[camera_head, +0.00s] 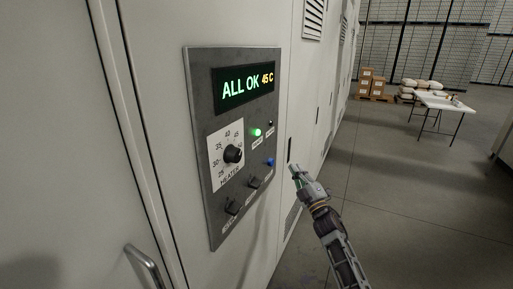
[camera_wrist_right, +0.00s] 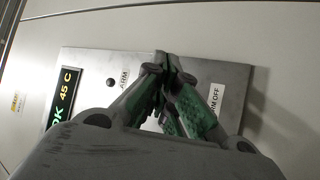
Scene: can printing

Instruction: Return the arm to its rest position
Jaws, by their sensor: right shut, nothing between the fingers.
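My right gripper (camera_head: 296,171) is in the lower middle of the head view, just right of the control panel (camera_head: 198,75). Its arm comes up from the bottom edge. In the wrist view the right gripper's fingers (camera_wrist_right: 166,70) meet at the tips, shut and empty, in front of the panel. Whether the tips touch the panel I cannot tell. My left gripper does not show.
The panel's display (camera_head: 246,86) reads ALL OK 45 C. Below it are a lit green lamp (camera_head: 256,132), a heater dial (camera_head: 233,154), a blue button (camera_head: 270,162) and switches. A cabinet door handle (camera_head: 142,264) is at lower left. Open floor (camera_head: 400,200) lies right; a table (camera_head: 445,104) stands farther back.

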